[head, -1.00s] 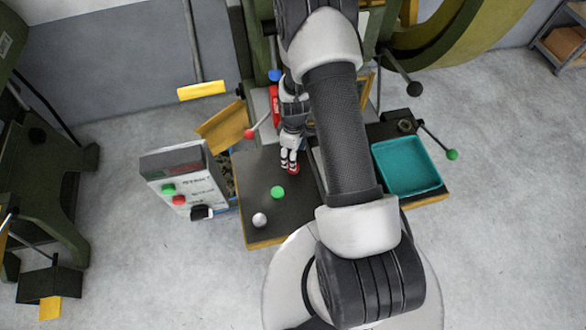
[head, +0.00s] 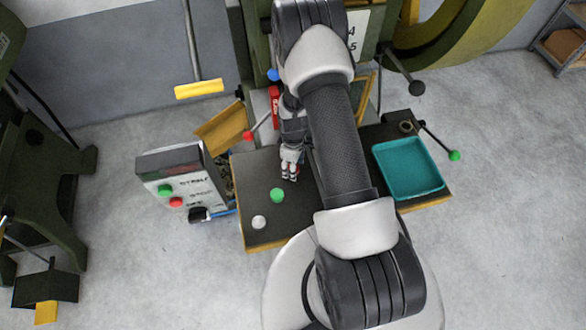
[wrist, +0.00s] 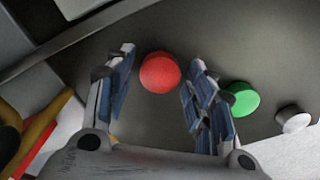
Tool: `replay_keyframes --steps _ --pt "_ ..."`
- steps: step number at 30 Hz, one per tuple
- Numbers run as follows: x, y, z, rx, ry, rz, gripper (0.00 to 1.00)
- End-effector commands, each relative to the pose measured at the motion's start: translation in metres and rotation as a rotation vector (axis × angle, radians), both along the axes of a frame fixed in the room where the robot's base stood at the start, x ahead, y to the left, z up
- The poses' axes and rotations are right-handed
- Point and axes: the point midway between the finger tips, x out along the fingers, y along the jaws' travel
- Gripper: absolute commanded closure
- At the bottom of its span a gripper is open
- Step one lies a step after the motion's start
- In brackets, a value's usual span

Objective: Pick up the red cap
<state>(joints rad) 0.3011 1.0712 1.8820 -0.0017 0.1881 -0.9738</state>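The red cap (wrist: 160,73) lies on the dark table top between the tips of my open gripper (wrist: 158,85) in the wrist view. A gap of dark surface shows between the cap and the left finger, and the cap is closer to the right finger. In the head view, my gripper (head: 290,175) points down over the dark table, and the red cap is largely hidden by it. A green cap (head: 277,195) and a white cap (head: 259,222) stand on the table nearer the front; in the wrist view the green cap (wrist: 242,99) is right of the right finger.
A teal tray (head: 408,190) sits on the right part of the table (head: 245,170). A control box (head: 180,185) with green and red buttons stands at its left. Levers with a red knob (head: 248,136) and a green knob (head: 454,155) stick out beside the table.

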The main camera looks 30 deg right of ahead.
Motion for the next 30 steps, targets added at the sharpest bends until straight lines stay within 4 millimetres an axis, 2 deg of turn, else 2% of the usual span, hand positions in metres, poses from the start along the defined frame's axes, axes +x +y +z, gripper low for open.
replay_keyframes --steps 15,23,26,30 --pt "0.0 0.0 0.0 0.0 0.0 0.0 0.86" --pt "0.0 0.0 0.002 0.0 0.0 0.0 0.86" --pt "0.001 0.0 0.008 0.0 -0.001 0.0 0.86" --pt "0.001 0.0 0.027 -0.001 -0.002 0.0 0.86"
